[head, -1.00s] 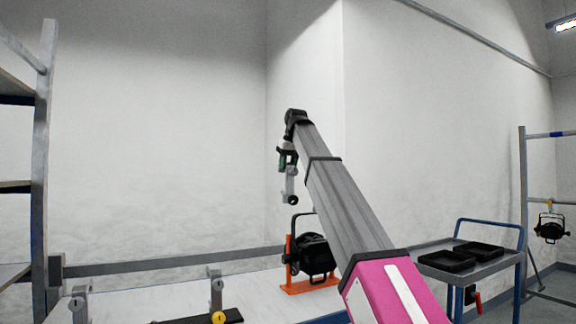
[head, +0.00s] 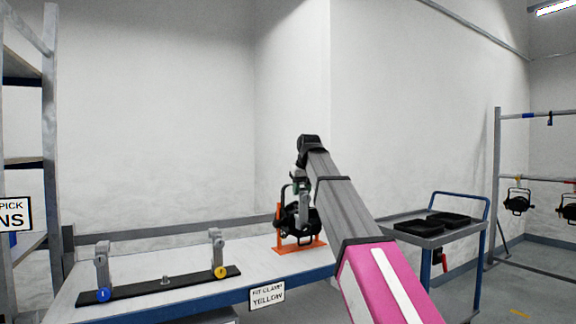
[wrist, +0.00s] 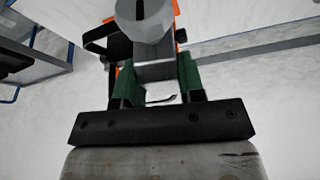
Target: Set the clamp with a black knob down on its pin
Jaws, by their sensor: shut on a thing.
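My gripper (head: 300,187) is shut on a grey clamp (head: 304,213), which hangs below it in front of the black par can. The black knob shows earlier but is hard to make out against the can now. In the wrist view the green fingers of my gripper (wrist: 156,80) hold the grey clamp (wrist: 150,25) between them. A black bar (head: 190,284) lies on the table to the left. A short bare pin (head: 165,280) stands at its middle, between a clamp with a blue knob (head: 102,270) and a clamp with a yellow knob (head: 217,252).
The par can (head: 291,221) stands on an orange stand (head: 316,243) at the right of the table (head: 140,268). A sign reading FIT CLAMP YELLOW (head: 267,295) is on its front edge. A blue cart (head: 460,236) with black trays stands right. Shelving is at the left.

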